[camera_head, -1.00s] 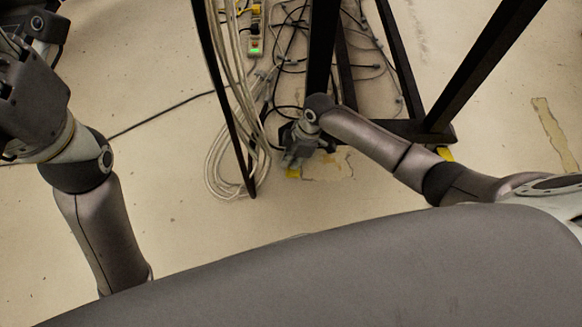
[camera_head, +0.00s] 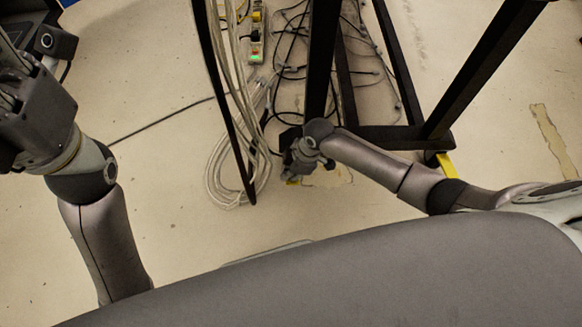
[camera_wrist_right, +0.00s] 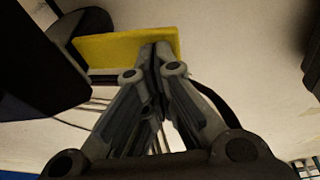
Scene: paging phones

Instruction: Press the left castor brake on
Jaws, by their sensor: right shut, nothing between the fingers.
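The left castor brake is a yellow pedal (camera_head: 292,182) at the foot of the black frame, mostly hidden by my right gripper in the head view. In the right wrist view it is a flat yellow plate (camera_wrist_right: 110,48) beside a dark castor (camera_wrist_right: 45,60). My right gripper (camera_head: 290,176) is shut and empty, and its fingertips (camera_wrist_right: 160,48) overlap the plate's right part in the wrist view. I cannot tell whether they touch it. My left gripper (camera_head: 14,80) is at the left edge, partly cut off, away from the frame.
The black frame (camera_head: 420,133) stands on the pale floor. Another yellow pedal (camera_head: 446,165) shows at its right corner. Coiled pale cables (camera_head: 226,180) hang left of my right gripper. Black cables and a power strip (camera_head: 256,40) lie behind. The floor in front is mostly clear.

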